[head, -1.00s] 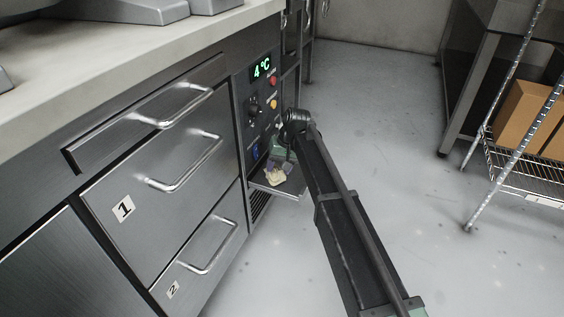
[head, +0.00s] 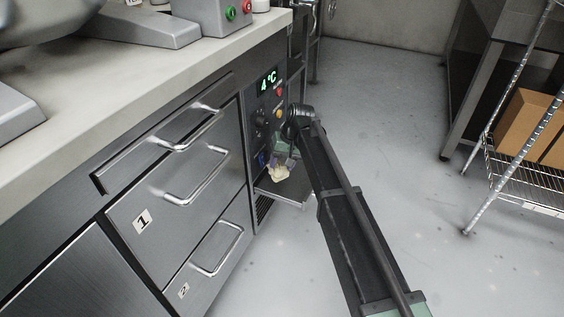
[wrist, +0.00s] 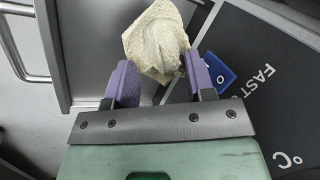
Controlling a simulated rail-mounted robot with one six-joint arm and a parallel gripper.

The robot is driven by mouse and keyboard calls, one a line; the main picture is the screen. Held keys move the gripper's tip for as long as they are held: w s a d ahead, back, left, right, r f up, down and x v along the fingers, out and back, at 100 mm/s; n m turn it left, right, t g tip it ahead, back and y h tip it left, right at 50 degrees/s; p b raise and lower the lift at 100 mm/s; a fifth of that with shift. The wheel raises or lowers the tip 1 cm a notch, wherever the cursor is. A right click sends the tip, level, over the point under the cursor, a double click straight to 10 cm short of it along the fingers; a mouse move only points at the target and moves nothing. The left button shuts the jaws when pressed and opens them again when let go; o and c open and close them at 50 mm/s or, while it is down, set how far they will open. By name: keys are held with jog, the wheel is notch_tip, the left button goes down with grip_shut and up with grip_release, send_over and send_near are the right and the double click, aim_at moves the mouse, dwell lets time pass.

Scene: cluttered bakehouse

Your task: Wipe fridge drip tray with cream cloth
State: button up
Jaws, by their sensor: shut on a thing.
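The cream cloth (head: 279,173) is bunched in my gripper (head: 286,160) at the lower right end of the fridge front. In the wrist view the cloth (wrist: 157,38) sticks out beyond the two purple fingers of my gripper (wrist: 158,68), which are shut on it. The drip tray (head: 293,197) is a flat metal shelf jutting out below the control panel. The cloth is over its rear left part in the head view; I cannot tell whether it touches. My arm hides part of the tray's right side.
The control panel (head: 265,106) with a 4 °C display and buttons rises just behind my gripper. Drawer handles (head: 198,180) stick out to the left. A wire rack (head: 530,180) with a cardboard box (head: 535,125) stands at the right. The floor between is clear.

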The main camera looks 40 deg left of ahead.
notch_tip(320, 180, up, 3)
jog(key=p, duration=0.3)
jog(key=shift+r, duration=0.15)
jog(key=shift+f, duration=0.2)
